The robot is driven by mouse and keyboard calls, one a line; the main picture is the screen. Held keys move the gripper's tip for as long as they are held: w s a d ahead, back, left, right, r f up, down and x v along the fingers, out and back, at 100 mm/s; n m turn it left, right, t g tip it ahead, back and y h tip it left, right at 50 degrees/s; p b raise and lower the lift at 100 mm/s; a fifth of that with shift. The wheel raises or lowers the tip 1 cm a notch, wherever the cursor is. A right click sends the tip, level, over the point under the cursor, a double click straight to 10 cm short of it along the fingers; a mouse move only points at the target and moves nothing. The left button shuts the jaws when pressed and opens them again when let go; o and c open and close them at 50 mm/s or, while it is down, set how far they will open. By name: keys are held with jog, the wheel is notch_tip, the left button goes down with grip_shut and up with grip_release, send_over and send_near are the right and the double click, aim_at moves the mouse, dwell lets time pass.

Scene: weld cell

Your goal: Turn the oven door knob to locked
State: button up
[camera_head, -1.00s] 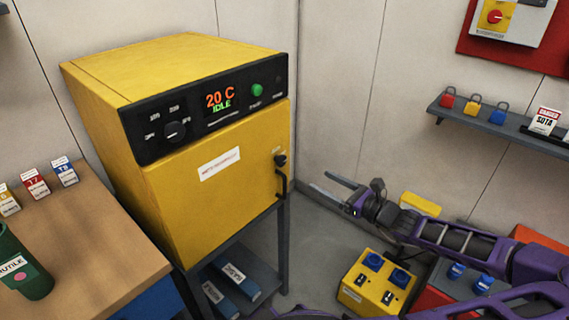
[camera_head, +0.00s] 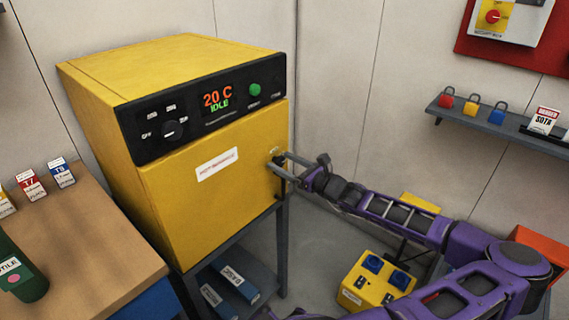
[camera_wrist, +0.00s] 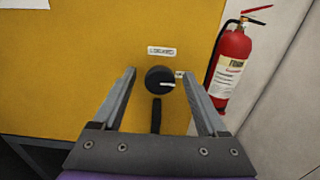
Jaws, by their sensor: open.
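The yellow oven (camera_head: 215,190) stands at the left with its door closed; its display reads 20 C IDLE. The door knob (camera_wrist: 160,80) is a round black knob with a white pointer line that points to the right in the wrist view. A small label sits above it, another mark at its right, both too small to read. A black handle (camera_wrist: 156,115) hangs below the knob. My gripper (camera_wrist: 165,85) is open, its two fingers pointing at the door on either side of the knob, with gaps. In the head view my gripper (camera_head: 280,160) partly hides the knob and handle.
A red fire extinguisher (camera_wrist: 231,62) stands right of the oven in the wrist view. A yellow box with blue sockets (camera_head: 375,280) is on the floor below my arm. A wooden bench (camera_head: 85,230) is at the left. A shelf with padlocks (camera_head: 490,125) is at the right.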

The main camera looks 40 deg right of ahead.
grip_shut()
jog(key=shift+n, duration=0.3)
jog(key=n+p, duration=0.1)
jog(key=n, duration=0.2)
jog(key=shift+a+n+p, duration=0.1)
jog(key=shift+n+p, duration=0.25)
jog(key=shift+n, duration=0.05)
jog(key=n, duration=0.4)
jog(key=shift+f+n, duration=0.1)
jog(key=shift+n, duration=0.2)
jog(key=n+b, duration=0.1)
jog(key=n, duration=0.3)
jog(key=shift+f, duration=0.15)
jog(key=shift+a+n+b, duration=0.1)
jog(key=shift+n+b, duration=1.4)
jog(key=shift+n, duration=1)
